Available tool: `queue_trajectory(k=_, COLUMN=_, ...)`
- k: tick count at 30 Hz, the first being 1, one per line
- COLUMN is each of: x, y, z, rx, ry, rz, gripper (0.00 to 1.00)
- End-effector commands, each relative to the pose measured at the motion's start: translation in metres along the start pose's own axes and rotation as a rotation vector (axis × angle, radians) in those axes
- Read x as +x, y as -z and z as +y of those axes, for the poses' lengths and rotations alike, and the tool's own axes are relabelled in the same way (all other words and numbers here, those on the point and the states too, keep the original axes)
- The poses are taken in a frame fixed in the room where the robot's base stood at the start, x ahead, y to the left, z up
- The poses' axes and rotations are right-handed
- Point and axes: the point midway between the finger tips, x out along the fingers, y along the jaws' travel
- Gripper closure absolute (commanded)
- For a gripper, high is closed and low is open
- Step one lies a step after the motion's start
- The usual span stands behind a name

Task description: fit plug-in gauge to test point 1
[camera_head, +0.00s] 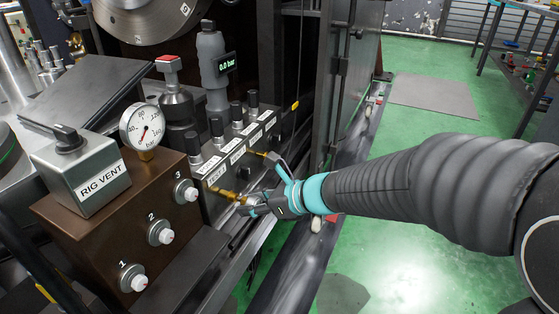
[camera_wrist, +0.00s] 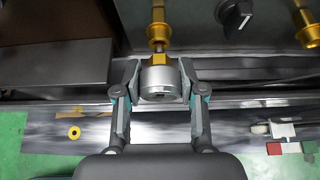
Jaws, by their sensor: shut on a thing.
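My gripper (camera_head: 247,204) is at the front face of the grey test block (camera_head: 236,172), by the lower brass test point (camera_head: 222,192) under the label that seems to read TEST 1. In the wrist view my gripper (camera_wrist: 160,84) is shut on a silver round body with a brass collar, which I take for the plug-in gauge (camera_wrist: 161,78). The gauge's nose points at the brass test point (camera_wrist: 158,34). A thin stem shows between them; I cannot tell whether it is seated. The gauge's face is hidden from view.
A second brass fitting (camera_wrist: 308,32) and a black knob (camera_wrist: 236,18) are to the right in the wrist view. A brown block (camera_head: 115,215) with a dial gauge (camera_head: 143,127) and the RIG VENT box (camera_head: 82,168) stand left. Green floor (camera_head: 410,110) is open at right.

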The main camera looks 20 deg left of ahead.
Motion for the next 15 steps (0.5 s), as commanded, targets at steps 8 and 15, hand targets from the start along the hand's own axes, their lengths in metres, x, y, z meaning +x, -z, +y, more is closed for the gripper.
queue_trajectory(k=8, x=0.0052, y=-0.0036, z=-0.0001, rx=0.000, ry=0.000, rz=-0.001, gripper=0.94)
queue_trajectory(k=15, x=0.0099, y=-0.0060, z=0.0002, rx=-0.001, ry=-0.001, rz=-0.001, gripper=0.94)
